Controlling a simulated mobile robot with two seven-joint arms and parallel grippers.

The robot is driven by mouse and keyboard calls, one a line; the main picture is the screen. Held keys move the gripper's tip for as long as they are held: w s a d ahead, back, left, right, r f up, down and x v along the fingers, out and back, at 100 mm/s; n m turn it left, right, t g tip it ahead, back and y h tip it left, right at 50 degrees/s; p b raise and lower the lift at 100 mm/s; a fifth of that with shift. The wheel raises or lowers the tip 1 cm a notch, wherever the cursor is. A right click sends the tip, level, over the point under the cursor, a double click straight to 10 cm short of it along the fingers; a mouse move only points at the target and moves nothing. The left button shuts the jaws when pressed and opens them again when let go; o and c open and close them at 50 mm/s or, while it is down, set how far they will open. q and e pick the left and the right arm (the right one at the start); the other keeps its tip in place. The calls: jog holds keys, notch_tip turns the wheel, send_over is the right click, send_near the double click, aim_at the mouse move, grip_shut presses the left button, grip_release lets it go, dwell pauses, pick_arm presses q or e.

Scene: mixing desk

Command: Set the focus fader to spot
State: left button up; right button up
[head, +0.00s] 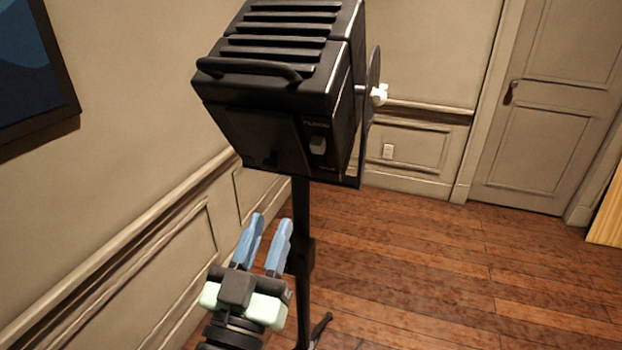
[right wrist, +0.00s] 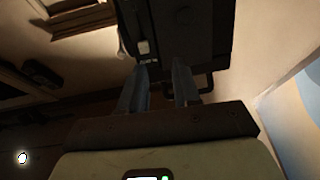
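The black stage light (head: 280,85) stands on a thin black pole (head: 300,215). The focus fader (head: 318,145) is a small light-grey knob on its back panel, with lettering too small to read for sure above and below it. The knob also shows in the right wrist view (right wrist: 144,47). My right gripper (head: 270,222) is below the light, pointing up, with its two blue fingers apart and nothing between them. In the right wrist view the fingers (right wrist: 162,72) are apart, below the panel and clear of the knob. My left gripper is in neither view.
A curved black handle (head: 248,68) sticks out from the light's top rear. A white side knob (head: 379,94) sits on its right. The panelled wall (head: 150,240) is close on the left. The wooden floor (head: 450,270) is open to the right, toward a door (head: 545,110).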

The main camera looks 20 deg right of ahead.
aim_at(316, 149)
jog(key=shift+m+g+h, duration=0.6)
jog(key=shift+m+h, duration=0.1)
jog(key=shift+h, duration=0.1)
jog(key=x, duration=0.4)
jog(key=s+d+r+x, duration=0.1)
jog(key=x, duration=0.3)
jog(key=s+r+p+x, duration=0.1)
jog(key=x, duration=0.4)
jog(key=shift+d, duration=0.3)
grip_shut()
